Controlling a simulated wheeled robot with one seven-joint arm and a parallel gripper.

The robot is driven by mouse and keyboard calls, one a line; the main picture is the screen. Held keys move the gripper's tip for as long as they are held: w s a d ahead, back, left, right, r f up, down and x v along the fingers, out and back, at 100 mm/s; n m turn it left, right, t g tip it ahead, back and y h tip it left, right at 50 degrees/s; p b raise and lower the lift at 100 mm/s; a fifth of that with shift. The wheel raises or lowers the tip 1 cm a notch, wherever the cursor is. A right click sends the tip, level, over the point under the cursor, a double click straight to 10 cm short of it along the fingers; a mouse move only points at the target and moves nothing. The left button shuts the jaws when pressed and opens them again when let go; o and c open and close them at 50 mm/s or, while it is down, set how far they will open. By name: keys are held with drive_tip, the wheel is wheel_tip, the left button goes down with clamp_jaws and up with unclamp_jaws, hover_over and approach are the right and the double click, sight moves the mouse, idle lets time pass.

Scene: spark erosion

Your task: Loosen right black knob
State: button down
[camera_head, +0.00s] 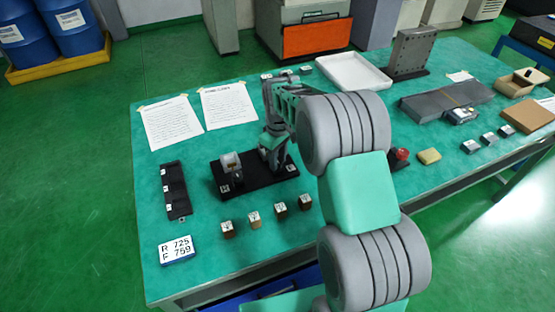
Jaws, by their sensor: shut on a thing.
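A black fixture base (255,181) lies on the green table, with small white labels along its front. A grey holder (230,161) with a dark knob-like part (236,178) stands on its left half. My gripper (272,162) is at the right half of the base, pointing down, its jaws closed low over that spot. The right black knob is hidden by the jaws. How far it is turned does not show.
Several small labelled blocks (254,219) stand in front of the base. A black slotted strip (175,190) and a number display (176,249) lie to the left. Two paper sheets (171,122) lie behind. A red button (402,154) and yellow block (429,156) are right of my arm.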

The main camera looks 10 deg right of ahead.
idle(0.4)
drive_tip(key=c, duration=1.1)
unclamp_jaws()
drive_tip(key=shift+o, duration=0.2)
wheel_tip(320, 180, up, 8)
drive_tip(key=shift+f+b, duration=0.1)
drive_tip(key=shift+b, duration=0.4)
drive_tip(key=s+r+m+t, duration=0.2)
drive_tip(key=s+r+m, duration=0.35)
drive_tip(key=s, duration=0.75)
drive_tip(key=s+f+m+t, duration=0.1)
drive_tip(key=s, duration=0.9)
drive_tip(key=shift+a+f, duration=0.2)
drive_tip(key=shift+a, duration=0.05)
